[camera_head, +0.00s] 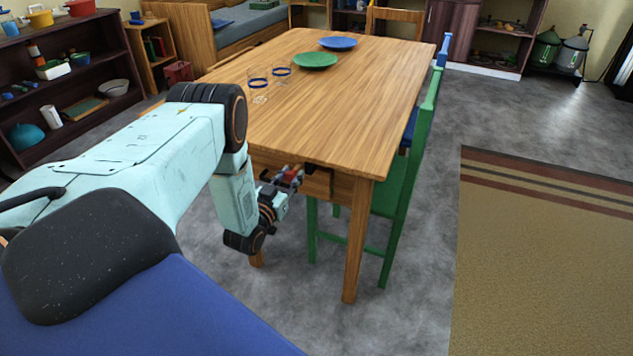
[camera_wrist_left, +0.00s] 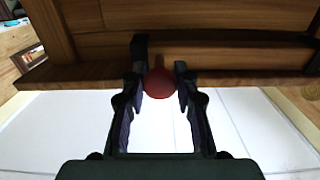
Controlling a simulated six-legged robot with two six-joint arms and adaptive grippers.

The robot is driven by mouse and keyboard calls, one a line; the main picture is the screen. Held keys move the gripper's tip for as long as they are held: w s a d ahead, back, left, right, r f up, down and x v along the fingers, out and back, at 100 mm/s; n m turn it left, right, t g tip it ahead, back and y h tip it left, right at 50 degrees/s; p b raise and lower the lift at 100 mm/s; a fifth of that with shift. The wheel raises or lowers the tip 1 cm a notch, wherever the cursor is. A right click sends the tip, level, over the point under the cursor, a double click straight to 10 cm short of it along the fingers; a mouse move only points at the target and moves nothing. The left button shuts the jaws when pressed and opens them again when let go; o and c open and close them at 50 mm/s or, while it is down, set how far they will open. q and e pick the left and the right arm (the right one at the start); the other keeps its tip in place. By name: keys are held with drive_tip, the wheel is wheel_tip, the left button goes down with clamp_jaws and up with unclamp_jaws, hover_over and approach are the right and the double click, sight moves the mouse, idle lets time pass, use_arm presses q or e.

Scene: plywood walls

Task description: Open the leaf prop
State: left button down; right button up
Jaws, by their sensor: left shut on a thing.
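The wooden table (camera_head: 330,110) stands ahead of me. Under the near edge of its top is a short wooden piece (camera_head: 318,184), which may be the leaf prop. In the left wrist view a wooden bar (camera_wrist_left: 245,77) runs across the picture, with a round red knob (camera_wrist_left: 159,84) in front of it. My left gripper (camera_head: 292,176) is at the table's near end, just below the top. In the left wrist view its fingers (camera_wrist_left: 160,85) are on both sides of the red knob, shut on it. My right gripper is out of view.
Two glasses (camera_head: 258,85), a green plate (camera_head: 315,60) and a blue plate (camera_head: 338,43) stand on the table. A green chair (camera_head: 400,185) is at its right side. A dark shelf (camera_head: 65,85) is at left. Open floor and a rug (camera_head: 545,250) lie at right.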

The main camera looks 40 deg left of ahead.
use_arm(q)
drive_tip(key=s+a, duration=0.2)
drive_tip(key=a, duration=0.5)
drive_tip(key=shift+a, duration=0.4)
drive_tip(key=c, duration=1)
unclamp_jaws()
drive_tip(key=shift+s+a, duration=0.1)
drive_tip(key=shift+d, duration=0.2)
drive_tip(key=v, duration=1.1)
drive_tip(key=shift+s, duration=0.4)
